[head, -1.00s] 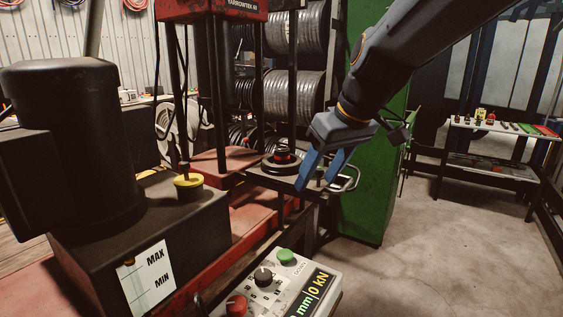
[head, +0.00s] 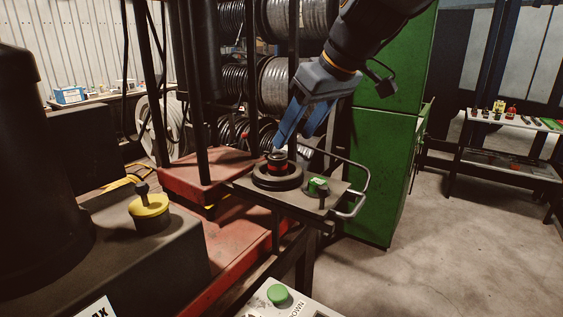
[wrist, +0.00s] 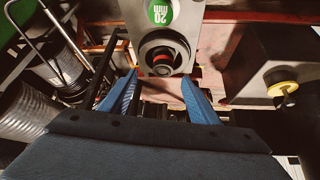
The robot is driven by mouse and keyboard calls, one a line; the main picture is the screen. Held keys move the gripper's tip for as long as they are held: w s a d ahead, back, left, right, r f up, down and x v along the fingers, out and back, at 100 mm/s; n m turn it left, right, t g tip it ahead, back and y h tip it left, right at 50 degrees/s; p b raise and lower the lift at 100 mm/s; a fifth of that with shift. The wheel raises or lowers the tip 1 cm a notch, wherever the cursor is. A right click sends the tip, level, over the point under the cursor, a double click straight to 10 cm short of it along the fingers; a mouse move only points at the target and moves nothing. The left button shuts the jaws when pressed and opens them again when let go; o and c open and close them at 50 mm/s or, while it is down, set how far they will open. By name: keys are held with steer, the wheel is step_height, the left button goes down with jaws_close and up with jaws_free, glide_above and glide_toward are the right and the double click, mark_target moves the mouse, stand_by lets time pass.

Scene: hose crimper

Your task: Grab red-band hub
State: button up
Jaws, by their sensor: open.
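The red-band hub (head: 277,163) is a short dark cylinder with a red band. It stands upright in the middle of a round black base (head: 278,181) on a small metal shelf. In the wrist view the hub (wrist: 161,64) shows from above, ahead of and roughly between the blue fingers. My gripper (head: 294,140) is open and empty, just above and slightly right of the hub in the head view. In the wrist view my gripper (wrist: 158,84) has its fingertips spread wide, short of the hub. I see no contact with the hub.
A metal rail handle (head: 358,190) loops around the shelf's right side. Dark press posts (head: 293,90) rise close behind. A green cabinet (head: 385,150) stands to the right.

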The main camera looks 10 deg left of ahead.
mark_target(279, 156)
steer(key=shift+w+a+f, duration=0.2)
steer(key=shift+f, duration=0.1)
steer(key=x, duration=0.2)
steer(key=p+x, duration=0.1)
steer(key=x, duration=0.1)
steer(key=p+x, duration=0.1)
steer(key=x, duration=0.1)
steer(key=shift+s+a, duration=0.2)
steer(key=shift+s, duration=0.2)
steer(key=shift+w+a+f, duration=0.15)
steer(key=shift+w+f, duration=0.05)
steer(key=shift+f, duration=0.2)
steer(key=shift+r, duration=0.1)
jaws_close()
